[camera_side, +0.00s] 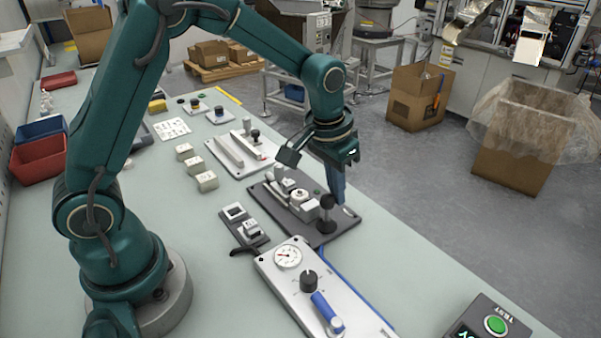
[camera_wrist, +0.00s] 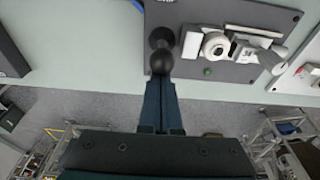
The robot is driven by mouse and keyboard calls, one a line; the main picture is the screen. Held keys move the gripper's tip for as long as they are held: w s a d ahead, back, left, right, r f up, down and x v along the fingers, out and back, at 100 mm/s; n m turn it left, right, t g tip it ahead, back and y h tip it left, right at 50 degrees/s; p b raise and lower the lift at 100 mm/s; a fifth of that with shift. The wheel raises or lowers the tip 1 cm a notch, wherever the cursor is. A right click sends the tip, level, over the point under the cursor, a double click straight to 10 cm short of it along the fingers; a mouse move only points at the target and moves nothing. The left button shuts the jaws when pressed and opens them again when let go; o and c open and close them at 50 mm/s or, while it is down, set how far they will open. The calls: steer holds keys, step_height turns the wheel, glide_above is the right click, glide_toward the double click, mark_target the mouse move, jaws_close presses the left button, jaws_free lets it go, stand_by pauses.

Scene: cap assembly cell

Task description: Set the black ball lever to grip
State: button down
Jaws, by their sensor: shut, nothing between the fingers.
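The black ball lever (camera_side: 327,202) stands at the right end of a dark fixture plate (camera_side: 346,226), with a black round foot below its ball. In the wrist view the ball (camera_wrist: 162,60) is just beyond my fingertips. My gripper (camera_side: 342,201) points down beside the lever, on its far right side in the side view. Its fingers (camera_wrist: 161,84) are shut together with nothing between them. Fingertips and ball look very close; I cannot tell whether they touch. A white clamp-like mechanism (camera_side: 298,198) sits on the same plate, left of the lever.
A silver panel (camera_side: 283,287) with a gauge, black knob and blue handle lies in front of the plate. A light plate (camera_side: 232,160) with a small black knob lies behind. Small white blocks (camera_side: 206,181) stand left. The bench edge and floor lie right.

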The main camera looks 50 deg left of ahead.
steer(key=shift+s, duration=0.65)
steer(key=shift+w, duration=0.15)
steer(key=shift+w, duration=0.9)
step_height(320, 180, up, 7)
stand_by(0.4)
